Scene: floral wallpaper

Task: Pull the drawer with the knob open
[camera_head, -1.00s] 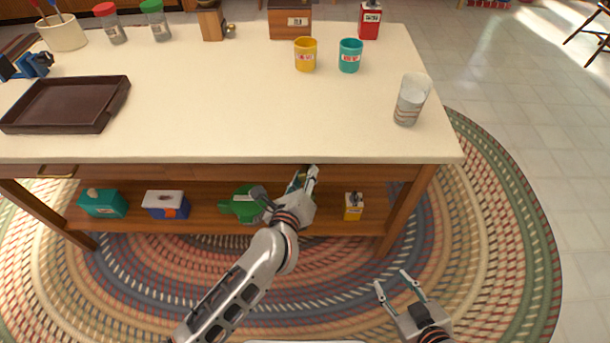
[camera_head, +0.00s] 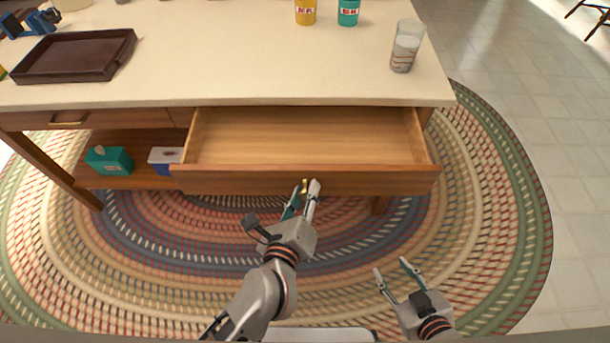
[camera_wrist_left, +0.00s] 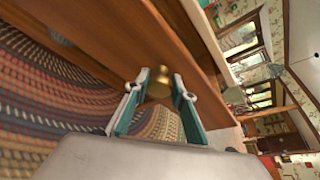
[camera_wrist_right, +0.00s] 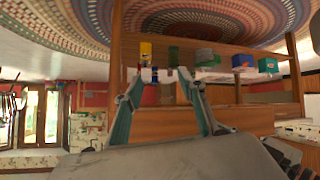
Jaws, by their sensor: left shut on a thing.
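The drawer (camera_head: 300,182) under the right part of the table is pulled well out, and its bare wooden inside shows empty. Its round brass knob (camera_wrist_left: 158,84) sits between the fingers of my left gripper (camera_wrist_left: 160,92) in the left wrist view. My left gripper (camera_head: 306,190) is shut on the knob at the drawer front in the head view. My right gripper (camera_head: 393,275) is open and empty, in front of the table and to the right, apart from the drawer. It also shows open in the right wrist view (camera_wrist_right: 165,85).
A second drawer with a bar handle (camera_head: 70,124) is shut at left. Boxes stand on the lower shelf. The rug in front is clear.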

